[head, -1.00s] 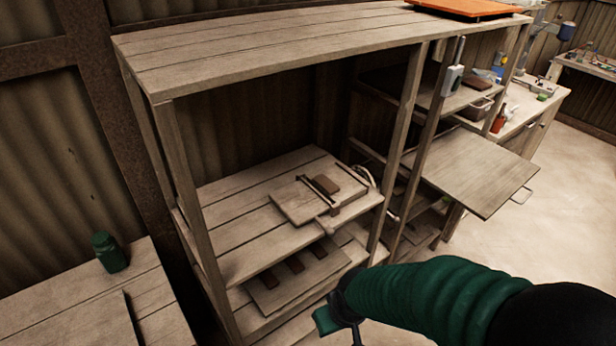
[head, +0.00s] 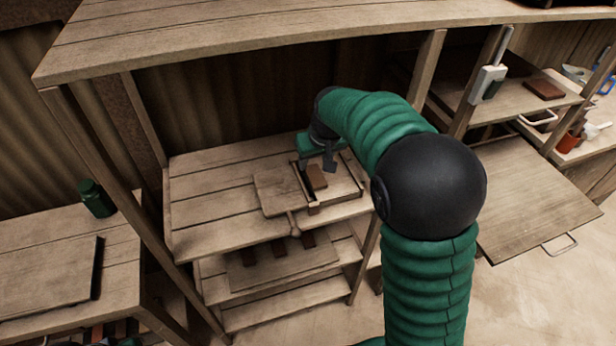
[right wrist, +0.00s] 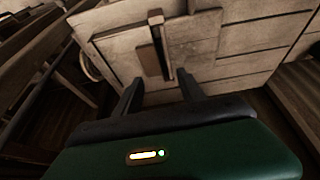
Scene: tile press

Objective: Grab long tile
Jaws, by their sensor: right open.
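A brown tile (head: 317,177) lies on the wooden press board (head: 275,190) on the shelf unit's middle shelf, beside a dark bar. Brown tiles (head: 278,248) also lie on a board on the shelf below; I cannot tell which tile is the long one. My right gripper (head: 316,165) is over the back of the press board, close to the brown tile. In the right wrist view its two dark fingers (right wrist: 160,90) are apart with nothing between them. The brown tile (right wrist: 147,60) and the dark bar (right wrist: 162,55) show beyond the fingertips. My left gripper is not in view.
The unit's top shelf (head: 240,38) and front posts stand around the reach. A wooden table with a green jar (head: 95,198) is at the left. A pulled-out board with a handle (head: 535,205) is at the right. The middle shelf's left part (head: 205,210) is clear.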

